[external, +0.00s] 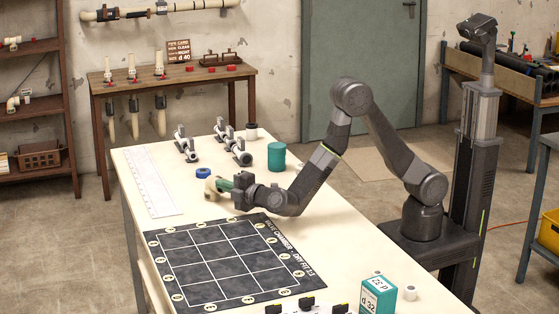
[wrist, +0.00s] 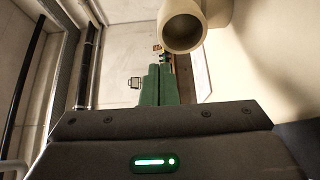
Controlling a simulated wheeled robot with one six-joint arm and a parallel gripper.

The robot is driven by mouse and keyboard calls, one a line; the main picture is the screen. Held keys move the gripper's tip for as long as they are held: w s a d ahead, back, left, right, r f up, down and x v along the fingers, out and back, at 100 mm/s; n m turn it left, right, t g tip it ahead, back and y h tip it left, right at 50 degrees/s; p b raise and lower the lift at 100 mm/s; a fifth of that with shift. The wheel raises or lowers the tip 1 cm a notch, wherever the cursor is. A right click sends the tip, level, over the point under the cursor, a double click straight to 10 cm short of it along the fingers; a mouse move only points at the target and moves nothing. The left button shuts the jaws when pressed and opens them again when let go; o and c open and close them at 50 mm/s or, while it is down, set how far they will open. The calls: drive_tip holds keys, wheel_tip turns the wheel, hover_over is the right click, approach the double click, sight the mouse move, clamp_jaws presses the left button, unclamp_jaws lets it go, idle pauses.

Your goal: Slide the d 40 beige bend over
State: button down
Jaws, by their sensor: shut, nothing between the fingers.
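The beige bend (external: 211,187) lies on the table near the far left corner of the black grid mat. In the wrist view the bend (wrist: 183,32) is at the top, with its round open end facing the camera. My gripper (external: 224,184) is low over the table, right at the bend. In the wrist view its green fingers (wrist: 156,85) are shut together with nothing between them. They point toward the bend and sit just to its left in that picture. I cannot tell whether they touch it. The bend's diameter marking cannot be read.
The black grid mat (external: 176,252) covers the near part of the table. Grey fittings (external: 186,147) and a teal cylinder (external: 276,157) stand farther back. A teal box (external: 378,296) is at the front right.

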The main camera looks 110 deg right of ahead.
drive_tip(key=shift+f, duration=0.95)
drive_tip(key=shift+s+d+r, duration=0.1)
drive_tip(key=shift+d, duration=0.35)
drive_tip(key=shift+s+d+f+b, duration=0.1)
drive_tip(key=shift+d+f+b, duration=0.1)
drive_tip(key=shift+d+b, duration=0.55)
drive_tip(key=shift+s+d+r+b, duration=0.15)
drive_tip(key=shift+d+b, duration=0.4)
drive_tip(key=shift+b, duration=0.4)
